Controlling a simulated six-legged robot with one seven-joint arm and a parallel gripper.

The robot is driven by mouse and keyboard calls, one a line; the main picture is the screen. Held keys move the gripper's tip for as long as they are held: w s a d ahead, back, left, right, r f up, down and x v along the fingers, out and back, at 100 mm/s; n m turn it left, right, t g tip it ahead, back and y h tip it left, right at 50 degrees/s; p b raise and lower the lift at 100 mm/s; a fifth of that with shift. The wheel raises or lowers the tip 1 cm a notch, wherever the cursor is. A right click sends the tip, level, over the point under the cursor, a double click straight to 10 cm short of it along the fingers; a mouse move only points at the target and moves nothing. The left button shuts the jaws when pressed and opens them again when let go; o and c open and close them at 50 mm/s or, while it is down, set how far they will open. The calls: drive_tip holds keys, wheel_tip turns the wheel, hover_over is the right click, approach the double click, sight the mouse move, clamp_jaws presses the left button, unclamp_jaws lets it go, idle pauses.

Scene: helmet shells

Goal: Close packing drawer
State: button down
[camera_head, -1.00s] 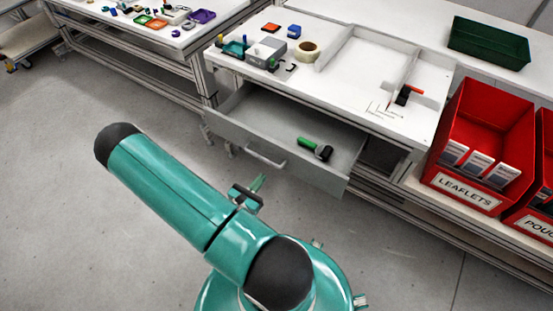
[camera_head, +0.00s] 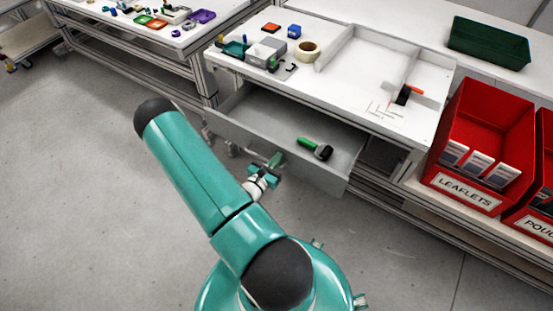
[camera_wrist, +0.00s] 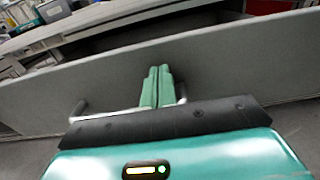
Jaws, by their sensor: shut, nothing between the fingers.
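The grey packing drawer (camera_head: 318,177) stands pulled out under the white bench top in the head view. A green-handled tool with a black head (camera_head: 322,151) lies inside it. My gripper (camera_head: 276,159) is at the drawer's front panel, near the handle, which it mostly hides in this view. In the wrist view, the two green fingers (camera_wrist: 157,76) are shut together and empty, pointing at the drawer front (camera_wrist: 235,62). The metal handle (camera_wrist: 78,109) shows on both sides of the fingers. I cannot tell whether the fingertips touch the panel.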

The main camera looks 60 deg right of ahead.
drive_tip(key=d, duration=0.8)
drive_tip(key=s+d, duration=0.1)
drive_tip(key=d, duration=0.7)
drive_tip(key=s+d, duration=0.1)
drive_tip(key=d, duration=0.7)
drive_tip(key=shift+s, duration=0.15)
drive_tip(key=shift+d+r, duration=0.15)
drive_tip(key=shift+d, duration=0.1)
drive_tip(key=shift+s+d, duration=0.1)
